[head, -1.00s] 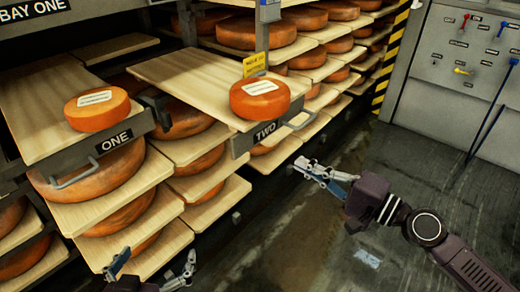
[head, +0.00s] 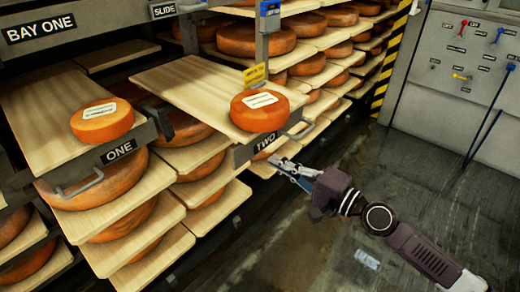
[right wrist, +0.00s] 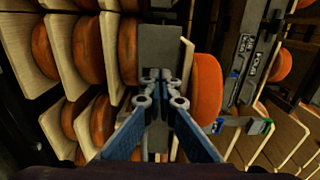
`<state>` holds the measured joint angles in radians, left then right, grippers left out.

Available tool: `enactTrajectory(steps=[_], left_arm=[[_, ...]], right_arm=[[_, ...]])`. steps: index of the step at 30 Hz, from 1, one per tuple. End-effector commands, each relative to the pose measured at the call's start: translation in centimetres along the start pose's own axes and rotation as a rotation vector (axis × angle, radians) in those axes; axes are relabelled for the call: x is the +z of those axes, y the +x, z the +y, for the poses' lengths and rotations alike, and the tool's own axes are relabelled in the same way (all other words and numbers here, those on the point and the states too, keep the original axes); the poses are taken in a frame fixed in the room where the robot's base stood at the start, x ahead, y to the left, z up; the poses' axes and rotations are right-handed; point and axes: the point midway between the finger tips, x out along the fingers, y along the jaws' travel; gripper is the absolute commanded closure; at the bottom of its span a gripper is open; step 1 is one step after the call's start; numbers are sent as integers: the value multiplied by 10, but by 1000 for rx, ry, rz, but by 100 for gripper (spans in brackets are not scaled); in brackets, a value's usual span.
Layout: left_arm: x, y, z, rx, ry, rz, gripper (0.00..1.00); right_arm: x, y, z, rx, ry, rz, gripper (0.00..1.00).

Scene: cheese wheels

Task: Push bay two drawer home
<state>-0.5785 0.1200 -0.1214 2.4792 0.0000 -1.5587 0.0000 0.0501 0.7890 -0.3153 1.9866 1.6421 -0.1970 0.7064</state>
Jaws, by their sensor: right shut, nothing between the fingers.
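The bay two drawer (head: 180,85) is a pale wooden board that sticks out of the rack, with a grey front rail marked TWO (head: 264,143) and a bar handle (head: 300,132). An orange cheese wheel (head: 260,111) with a white label sits near its front edge. My right gripper (head: 280,163) is shut and empty, just in front of and below the rail. In the right wrist view its closed fingertips (right wrist: 161,78) overlap the grey drawer front (right wrist: 160,48), with the cheese wheel (right wrist: 207,88) beside it. I cannot tell whether they touch. My left gripper is out of view.
The bay one drawer (head: 45,110), marked ONE, also sticks out, with a cheese wheel (head: 102,120) on it. Racked cheeses fill the shelves below and behind. A yellow tag (head: 256,74) hangs on the post behind drawer two.

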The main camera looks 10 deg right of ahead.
Motion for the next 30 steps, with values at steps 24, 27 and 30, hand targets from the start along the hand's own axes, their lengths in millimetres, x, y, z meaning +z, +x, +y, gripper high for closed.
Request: enactTrajectory(steps=[24, 27, 30], left_arm=[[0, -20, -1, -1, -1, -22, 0], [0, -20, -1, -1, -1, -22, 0], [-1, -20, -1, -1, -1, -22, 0]], right_arm=[[0, 63, 0, 0, 0, 1, 100], [0, 64, 0, -1, 0, 1, 100], [0, 69, -1, -2, 0, 1, 100]])
